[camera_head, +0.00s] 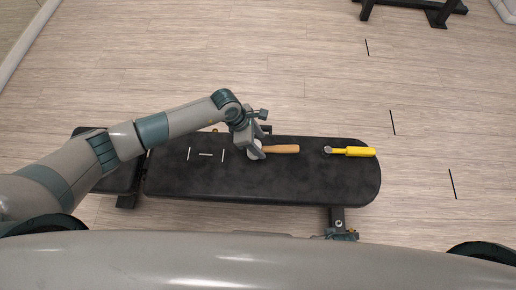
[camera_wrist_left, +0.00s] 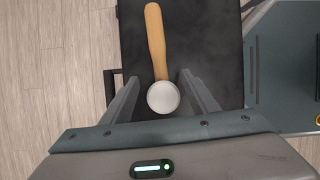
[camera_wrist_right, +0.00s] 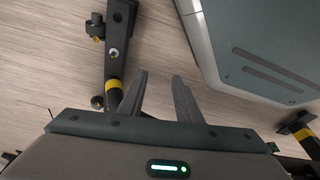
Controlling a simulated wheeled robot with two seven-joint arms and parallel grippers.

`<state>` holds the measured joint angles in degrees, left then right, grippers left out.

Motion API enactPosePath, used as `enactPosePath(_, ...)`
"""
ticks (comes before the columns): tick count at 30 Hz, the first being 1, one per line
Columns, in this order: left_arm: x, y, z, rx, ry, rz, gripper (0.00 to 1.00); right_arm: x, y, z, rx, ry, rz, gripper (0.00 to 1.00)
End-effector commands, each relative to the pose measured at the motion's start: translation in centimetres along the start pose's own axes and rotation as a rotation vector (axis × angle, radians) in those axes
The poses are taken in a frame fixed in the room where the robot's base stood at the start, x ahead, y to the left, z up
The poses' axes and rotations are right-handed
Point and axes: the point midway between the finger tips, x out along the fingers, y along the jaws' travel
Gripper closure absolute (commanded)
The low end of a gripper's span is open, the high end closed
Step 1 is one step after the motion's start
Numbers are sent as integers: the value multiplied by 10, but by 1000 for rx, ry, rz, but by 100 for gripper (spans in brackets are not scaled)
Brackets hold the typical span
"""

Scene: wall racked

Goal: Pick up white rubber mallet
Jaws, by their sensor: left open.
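The white rubber mallet has a white round head and a wooden handle (camera_head: 281,149). It lies on the black padded bench (camera_head: 320,180), with its handle pointing right in the head view. In the left wrist view its head (camera_wrist_left: 163,97) is between the two fingers of my left gripper (camera_wrist_left: 160,82), with a gap on each side. My left gripper (camera_head: 254,154) is open and partly hides the mallet head in the head view. My right gripper (camera_wrist_right: 160,78) shows only in its own wrist view, with fingers apart and nothing between them, over the floor and bench frame.
A yellow-handled tool (camera_head: 354,152) lies on the bench right of the mallet. The bench has a separate pad (camera_head: 112,178) at left and a metal leg (camera_head: 338,222) at front right. A dark stand (camera_head: 438,14) is at the back right.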

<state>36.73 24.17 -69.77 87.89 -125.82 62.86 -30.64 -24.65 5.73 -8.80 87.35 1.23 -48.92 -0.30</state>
Motion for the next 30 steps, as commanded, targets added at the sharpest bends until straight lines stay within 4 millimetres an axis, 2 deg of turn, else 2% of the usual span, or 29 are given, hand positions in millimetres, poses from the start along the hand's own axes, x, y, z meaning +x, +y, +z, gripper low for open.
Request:
enactPosePath(5, 4, 0, 0, -1, 1, -1, 46, -1, 0, -1, 0, 2, 0, 69)
enactPosePath(8, 13, -2, 2, -2, 1, -3, 46, -1, 0, 0, 0, 7, 0, 69)
enactPosePath(15, 42, -2, 3, -3, 0, -1, 46, 10, 0, 15, 1, -10, 0, 69)
enactPosePath(18, 49, -2, 3, -1, 1, -1, 46, 10, 0, 14, 1, -8, 0, 69)
enactPosePath(30, 52, -2, 2, 0, 0, 0, 46, 8, 1, 6, 0, 1, 0, 69)
